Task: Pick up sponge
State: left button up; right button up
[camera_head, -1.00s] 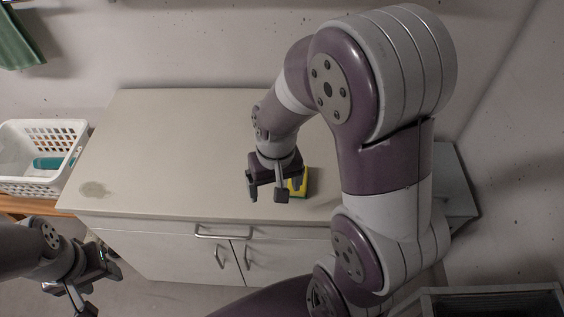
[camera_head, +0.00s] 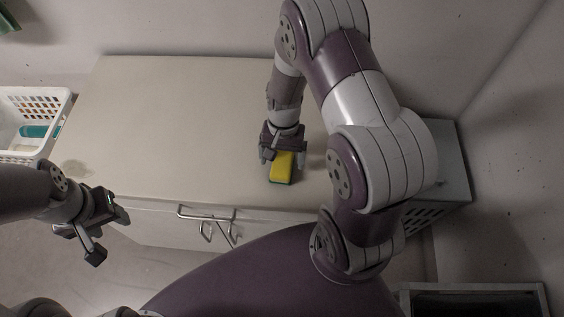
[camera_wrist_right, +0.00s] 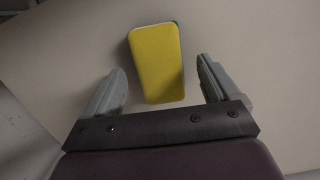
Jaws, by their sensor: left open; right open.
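A yellow sponge (camera_head: 282,167) with a dark green edge lies on the beige cabinet top, near its front edge. In the right wrist view the sponge (camera_wrist_right: 156,63) is centred in front of the jaws and slightly tilted, with clear space on both sides. My right gripper (camera_head: 283,155) is open and empty, pointing at the sponge; its fingertips (camera_wrist_right: 160,85) sit either side of the sponge's near end without visibly touching it. My left gripper (camera_head: 108,238) is open and empty, off the cabinet's front left corner.
The cabinet top (camera_head: 180,120) is otherwise clear, with a stain at its left front. A white basket (camera_head: 40,105) holding a teal item (camera_head: 40,131) stands at the left. Metal handles (camera_head: 207,217) stick out from the cabinet front. A grey perforated box (camera_head: 452,170) stands at the right.

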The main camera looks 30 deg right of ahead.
jog(key=shift+s+f, duration=0.15)
jog(key=shift+f, duration=0.65)
jog(key=c, duration=1.1)
notch_tip(320, 180, up, 4)
jog(key=shift+r, duration=0.2)
jog(key=s+a+r, duration=0.2)
jog(key=a, duration=0.1)
jog(key=s+a+r, duration=0.2)
jog(key=s+a, duration=0.1)
jog(key=s+a+r, duration=0.2)
jog(key=s, duration=0.1)
jog(key=shift+a+r, duration=0.35)
jog(key=shift+a, duration=0.05)
jog(key=shift+c, duration=0.2)
jog(key=o, duration=0.5)
jog(key=shift+w, duration=0.1)
jog(key=c, duration=0.4)
